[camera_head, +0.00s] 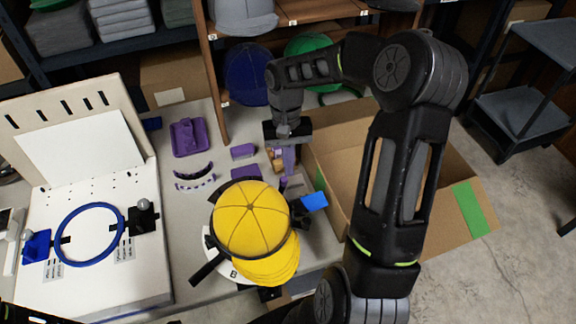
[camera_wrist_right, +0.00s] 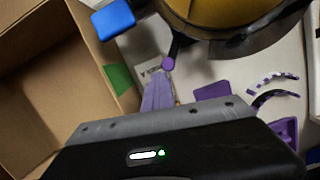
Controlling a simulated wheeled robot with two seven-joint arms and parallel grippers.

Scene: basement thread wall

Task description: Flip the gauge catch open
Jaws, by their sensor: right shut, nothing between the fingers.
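A yellow cap (camera_head: 251,220) sits on the gauge, a round white base with black arms, on the table. A blue tab (camera_head: 314,201) sticks out at the gauge's right side; it also shows in the right wrist view (camera_wrist_right: 113,19). A short black lever with a round purple end (camera_wrist_right: 168,63), which looks like the catch, points out from under the cap's edge. My right gripper (camera_head: 288,171) is shut and empty, pointing down behind the cap. In the right wrist view its fingertips (camera_wrist_right: 159,76) are close to the purple end; contact is unclear.
An open cardboard box (camera_head: 420,170) stands right of the gauge, close beside my right arm. Purple parts and a purple tray (camera_head: 188,137) lie behind the cap. A white board with a blue hoop (camera_head: 89,234) stands at left. Shelves with caps close off the back.

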